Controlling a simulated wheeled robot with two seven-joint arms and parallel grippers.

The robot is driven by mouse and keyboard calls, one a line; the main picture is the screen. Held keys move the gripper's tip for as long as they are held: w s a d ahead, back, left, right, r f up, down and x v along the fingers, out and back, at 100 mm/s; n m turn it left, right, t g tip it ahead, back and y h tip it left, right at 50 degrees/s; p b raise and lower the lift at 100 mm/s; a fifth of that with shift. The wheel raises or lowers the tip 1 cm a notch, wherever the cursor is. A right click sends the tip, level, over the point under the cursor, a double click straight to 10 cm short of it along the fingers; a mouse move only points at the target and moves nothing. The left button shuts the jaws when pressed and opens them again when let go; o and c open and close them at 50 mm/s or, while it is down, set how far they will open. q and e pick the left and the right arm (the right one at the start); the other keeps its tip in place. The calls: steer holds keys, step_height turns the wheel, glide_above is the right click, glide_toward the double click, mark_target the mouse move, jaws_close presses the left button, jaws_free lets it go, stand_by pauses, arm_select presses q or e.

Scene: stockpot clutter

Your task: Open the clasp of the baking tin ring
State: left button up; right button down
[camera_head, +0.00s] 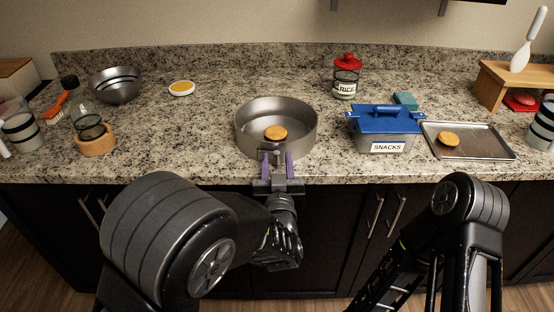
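The baking tin ring (302,113) is a round metal ring on the granite counter, near its front edge at the middle of the view. A small orange-brown round thing (276,132) sits inside it. My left gripper (277,162) is at the ring's near side, its two purple fingers apart and pointing at the wall. The clasp seems to lie between or behind the fingers; it is too small and too covered to make out. I cannot tell whether the fingers touch it. My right arm shows at the lower right, but its gripper is not in view.
Right of the ring stands a box labelled SNACKS with a blue lid (386,119), then a metal tray (486,149). A red-lidded RICE jar (346,78) stands behind. A wooden cup (96,142) and steel bowl (117,88) are at left.

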arm_select(q)
steer(key=shift+w, duration=0.2)
steer(key=shift+c, duration=0.4)
jaws_close()
